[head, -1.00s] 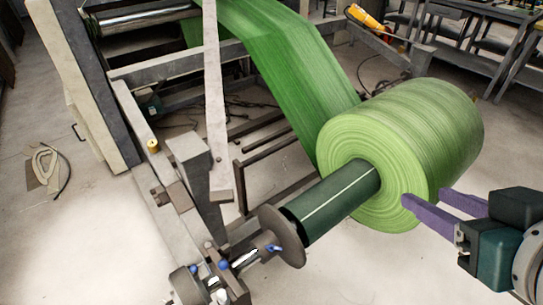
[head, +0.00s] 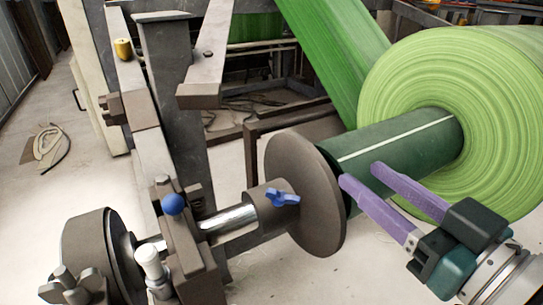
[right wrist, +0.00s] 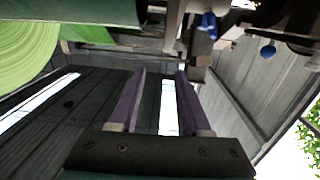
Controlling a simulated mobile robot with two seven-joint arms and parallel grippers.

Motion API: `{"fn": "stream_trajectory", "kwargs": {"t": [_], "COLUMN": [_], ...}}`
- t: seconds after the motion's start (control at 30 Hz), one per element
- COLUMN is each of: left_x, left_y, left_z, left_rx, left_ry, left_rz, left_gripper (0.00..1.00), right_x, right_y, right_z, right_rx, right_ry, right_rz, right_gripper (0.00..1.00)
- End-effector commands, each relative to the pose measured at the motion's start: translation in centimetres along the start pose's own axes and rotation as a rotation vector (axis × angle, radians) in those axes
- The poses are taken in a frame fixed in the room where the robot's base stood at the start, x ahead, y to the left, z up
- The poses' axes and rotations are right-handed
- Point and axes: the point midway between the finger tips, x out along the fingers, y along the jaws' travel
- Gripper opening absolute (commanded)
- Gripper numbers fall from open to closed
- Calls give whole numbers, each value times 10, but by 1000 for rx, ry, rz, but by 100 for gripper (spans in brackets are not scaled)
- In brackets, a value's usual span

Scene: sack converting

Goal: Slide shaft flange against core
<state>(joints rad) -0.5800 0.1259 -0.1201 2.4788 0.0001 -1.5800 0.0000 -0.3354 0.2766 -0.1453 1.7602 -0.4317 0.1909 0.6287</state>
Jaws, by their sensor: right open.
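The shaft flange (head: 290,190) is a grey-brown disc with a hub and a blue wing handle (head: 283,198), on a bright metal shaft (head: 228,222). The dark green core (head: 395,148) with a white stripe sticks out of the green roll (head: 500,110). The flange stands at or very near the core's end; any gap is hidden by the disc. My right gripper (head: 358,174) is open and empty, its purple fingers in front of the core, close to the flange's right side. In the right wrist view the fingers (right wrist: 158,75) are apart with nothing between them. My left gripper is not seen.
A machine frame with a blue knob (head: 173,204) and a round end piece (head: 95,250) supports the shaft at left. A grey arm (head: 207,60) hangs above. A green web (head: 335,50) runs up behind. Pale floor is clear at the front.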

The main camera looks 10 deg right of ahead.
Motion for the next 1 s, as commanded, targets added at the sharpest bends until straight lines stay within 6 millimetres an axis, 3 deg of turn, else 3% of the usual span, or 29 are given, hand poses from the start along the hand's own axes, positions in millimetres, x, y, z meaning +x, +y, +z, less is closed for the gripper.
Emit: {"fn": "stream_trajectory", "kwargs": {"t": [0.03, 0.13, 0.33, 0.73, 1.0], "left_x": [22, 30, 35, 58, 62], "left_y": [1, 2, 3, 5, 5], "left_z": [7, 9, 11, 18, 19], "left_rx": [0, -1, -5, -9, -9], "left_ry": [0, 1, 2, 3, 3], "left_rz": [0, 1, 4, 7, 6], "left_gripper": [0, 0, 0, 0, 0], "right_x": [1, 1, 14, 83, 100], "right_y": [-2, -5, -6, -9, -10], "right_z": [22, 29, 28, 27, 24], "right_rx": [0, 1, 2, 1, 2], "right_ry": [11, 27, 38, 37, 34], "right_rz": [-14, -34, -44, -42, -42], "right_gripper": [48, 48, 48, 48, 48]}}
